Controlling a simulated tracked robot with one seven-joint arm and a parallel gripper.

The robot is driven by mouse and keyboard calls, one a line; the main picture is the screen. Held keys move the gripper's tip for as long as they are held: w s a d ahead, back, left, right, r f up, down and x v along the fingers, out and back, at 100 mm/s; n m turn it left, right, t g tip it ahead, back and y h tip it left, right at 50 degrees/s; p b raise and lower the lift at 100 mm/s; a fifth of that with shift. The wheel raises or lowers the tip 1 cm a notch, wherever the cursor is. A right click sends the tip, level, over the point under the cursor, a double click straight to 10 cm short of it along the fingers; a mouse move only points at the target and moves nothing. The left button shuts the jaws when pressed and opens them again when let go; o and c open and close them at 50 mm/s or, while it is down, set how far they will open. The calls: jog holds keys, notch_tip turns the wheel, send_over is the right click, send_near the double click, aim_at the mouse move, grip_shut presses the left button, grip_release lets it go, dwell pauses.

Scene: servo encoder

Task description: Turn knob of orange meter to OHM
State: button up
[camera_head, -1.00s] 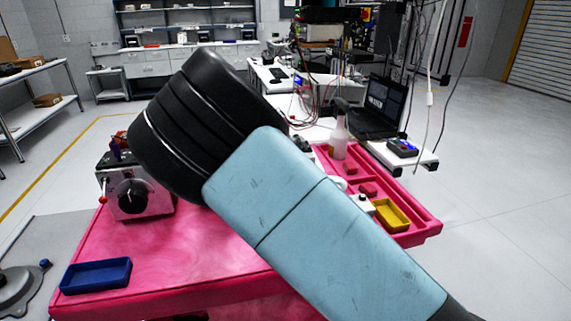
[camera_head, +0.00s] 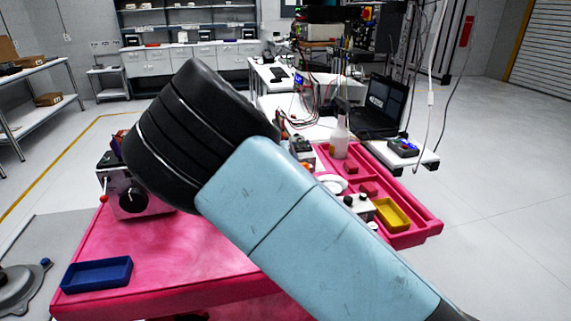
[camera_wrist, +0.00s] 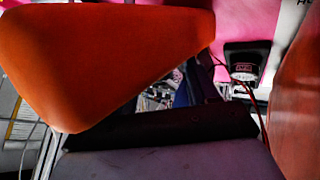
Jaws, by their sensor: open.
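My gripper (camera_wrist: 245,70) shows in the wrist view as two large orange fingers, at the left and the right edge. They stand apart and I see nothing held between them. In the head view my black and blue arm hides the gripper and the middle of the pink table (camera_head: 170,255). I cannot make out the orange meter or its knob in either view. A small black device with a red-lit face (camera_wrist: 243,68) and wires lies beyond the finger gap in the wrist view.
A grey box with a black dial (camera_head: 132,198) stands at the table's back left, partly hidden by my arm. A blue tray (camera_head: 97,274) lies front left, a yellow tray (camera_head: 392,215) right. A bottle (camera_head: 338,138) stands at the back right.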

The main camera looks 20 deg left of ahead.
jog(key=shift+r, duration=0.1)
jog(key=shift+r, duration=0.25)
notch_tip(320, 180, up, 2)
jog(key=shift+r, duration=0.1)
jog(key=s+d+r, duration=0.1)
jog(key=r, duration=0.1)
jog(key=s+d+r, duration=0.1)
jog(key=s+r, duration=0.1)
jog(key=s+d+r, duration=0.1)
jog(key=r, duration=0.1)
jog(key=shift+s+r, duration=0.2)
jog(key=shift+s, duration=0.05)
jog(key=s+d+r, duration=0.3)
jog(key=s+d, duration=0.1)
jog(key=s, duration=0.3)
jog(key=shift+d+r, duration=0.3)
jog(key=shift+d, duration=0.1)
